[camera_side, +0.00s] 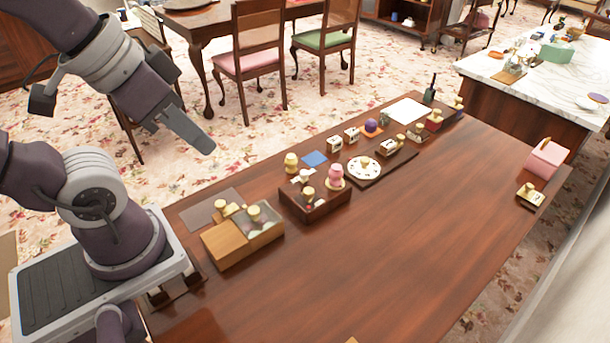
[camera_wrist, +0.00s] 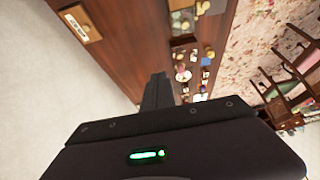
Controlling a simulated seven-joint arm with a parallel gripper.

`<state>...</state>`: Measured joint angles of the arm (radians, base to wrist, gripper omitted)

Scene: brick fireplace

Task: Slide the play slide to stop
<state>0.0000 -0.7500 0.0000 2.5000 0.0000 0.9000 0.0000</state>
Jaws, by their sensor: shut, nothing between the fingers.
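I cannot tell for certain which thing is the play slide, as markings are too small to read. A light wooden board with a white plate (camera_wrist: 78,22) lies at the upper left in the wrist view. In the side view, a small cream piece with a knob (camera_side: 530,194) sits near the right end of the table. My gripper (camera_side: 203,146) is raised above the table's far left side, shut and empty, touching nothing. Its fingers also show in the wrist view (camera_wrist: 157,88).
The dark wooden table (camera_side: 400,250) is bare across its front middle. A wooden box with a clear lid (camera_side: 242,235), a dark box with knobbed pieces (camera_side: 316,202), a plate (camera_side: 364,168) and small items line its far side. A pink box (camera_side: 545,158) stands at right.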

